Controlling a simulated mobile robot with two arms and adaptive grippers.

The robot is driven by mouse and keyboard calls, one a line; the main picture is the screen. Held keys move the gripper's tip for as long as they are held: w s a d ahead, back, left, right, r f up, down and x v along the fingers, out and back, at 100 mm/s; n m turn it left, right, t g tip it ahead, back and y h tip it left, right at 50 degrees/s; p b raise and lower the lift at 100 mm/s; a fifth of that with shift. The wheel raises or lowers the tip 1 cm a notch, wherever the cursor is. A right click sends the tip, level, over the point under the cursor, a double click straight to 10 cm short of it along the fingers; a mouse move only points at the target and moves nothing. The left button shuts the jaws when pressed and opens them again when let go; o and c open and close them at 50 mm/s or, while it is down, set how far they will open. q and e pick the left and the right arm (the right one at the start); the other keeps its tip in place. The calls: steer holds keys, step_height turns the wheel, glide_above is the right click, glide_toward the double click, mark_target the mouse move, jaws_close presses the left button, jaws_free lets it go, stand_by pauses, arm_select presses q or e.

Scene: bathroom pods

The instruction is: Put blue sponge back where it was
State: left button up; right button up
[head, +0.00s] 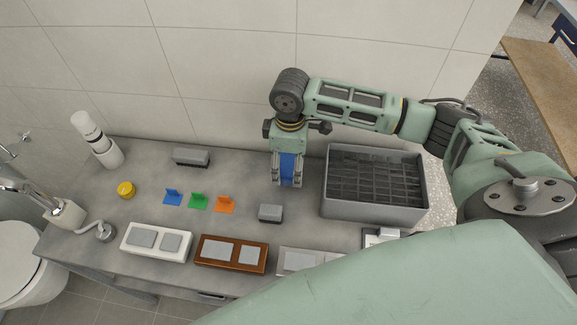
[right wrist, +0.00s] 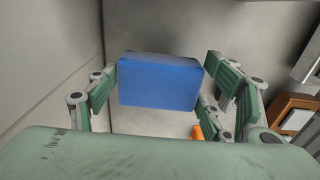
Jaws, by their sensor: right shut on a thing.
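My right gripper (head: 288,184) points down over the grey counter (head: 240,185), left of the grey crate. It is shut on the blue sponge (head: 290,166). In the right wrist view the blue sponge (right wrist: 160,82) sits between the two green fingers. I cannot tell whether its underside touches the counter. A blue marker (head: 173,198), a green marker (head: 198,201) and an orange marker (head: 225,204) stand in a row to the left of the gripper. My left gripper is not in view.
A grey block (head: 270,213) lies just in front of the gripper; another grey block (head: 191,157) is near the wall. The grey crate (head: 415,211) stands to the right. White (head: 186,255) and brown (head: 231,269) trays line the front. A yellow round thing (head: 126,190) is at left.

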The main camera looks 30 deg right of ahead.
mark_target(289, 170)
step_height(289, 170, down, 3)
steer(key=shift+w+f, duration=0.15)
steer(key=shift+f, duration=0.35)
steer(key=o, duration=1)
step_height(289, 170, up, 11)
steer(key=shift+f+b, duration=0.15)
steer(key=shift+b, duration=0.4)
steer(key=shift+r, duration=0.7)
